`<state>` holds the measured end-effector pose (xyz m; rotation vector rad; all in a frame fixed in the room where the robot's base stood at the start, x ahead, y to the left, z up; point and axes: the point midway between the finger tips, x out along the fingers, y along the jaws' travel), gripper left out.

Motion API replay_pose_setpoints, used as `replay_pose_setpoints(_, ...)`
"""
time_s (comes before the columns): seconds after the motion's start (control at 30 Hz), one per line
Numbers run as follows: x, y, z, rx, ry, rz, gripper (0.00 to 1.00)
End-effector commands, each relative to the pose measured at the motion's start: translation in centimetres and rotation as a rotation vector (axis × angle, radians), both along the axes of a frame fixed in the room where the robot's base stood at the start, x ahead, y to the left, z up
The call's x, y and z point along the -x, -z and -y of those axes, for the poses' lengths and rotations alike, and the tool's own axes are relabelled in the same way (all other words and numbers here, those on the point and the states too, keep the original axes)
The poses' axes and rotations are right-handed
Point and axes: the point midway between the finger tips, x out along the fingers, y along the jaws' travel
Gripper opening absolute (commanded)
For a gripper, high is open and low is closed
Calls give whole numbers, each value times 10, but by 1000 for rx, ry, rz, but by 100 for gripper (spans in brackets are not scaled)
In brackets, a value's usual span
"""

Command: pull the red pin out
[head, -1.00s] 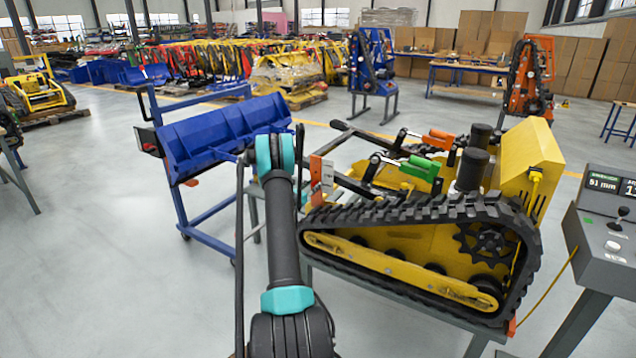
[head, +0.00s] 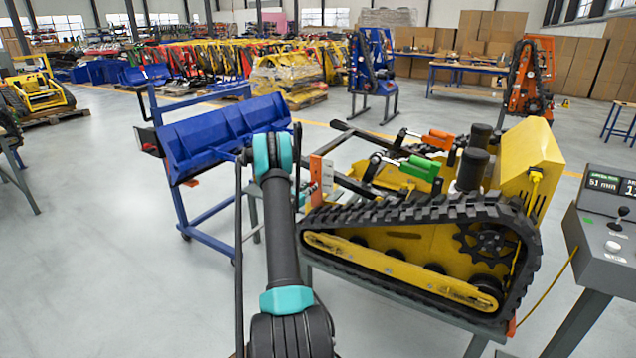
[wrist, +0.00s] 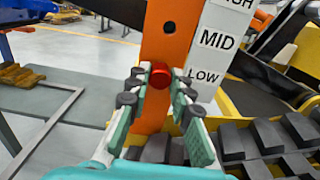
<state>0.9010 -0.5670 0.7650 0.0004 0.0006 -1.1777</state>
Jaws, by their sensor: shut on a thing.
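The red pin (wrist: 160,75) shows its round head in the wrist view, in front of the lower part of an orange upright (wrist: 172,40). My gripper (wrist: 159,82) has its teal and grey fingers on either side of the head and is shut on it. The pin's shaft is hidden, so how deep it sits cannot be told. A white plate (wrist: 207,60) beside the upright reads MID and LOW, with a word above partly cut off; the pin is about level with LOW.
A black rubber track (head: 400,212) on the yellow carrier (head: 528,160) lies right of the upright; its treads (wrist: 240,140) are close to my gripper. A blue bucket-like attachment (head: 225,130) stands left. A grey console (head: 605,235) stands at the far right.

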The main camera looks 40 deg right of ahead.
Motion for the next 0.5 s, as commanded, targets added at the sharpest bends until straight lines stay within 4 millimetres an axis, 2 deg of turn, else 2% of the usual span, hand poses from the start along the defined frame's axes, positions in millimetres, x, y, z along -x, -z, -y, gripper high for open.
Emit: replay_pose_setpoints(0.5,6,0,-15,0,1,0,0)
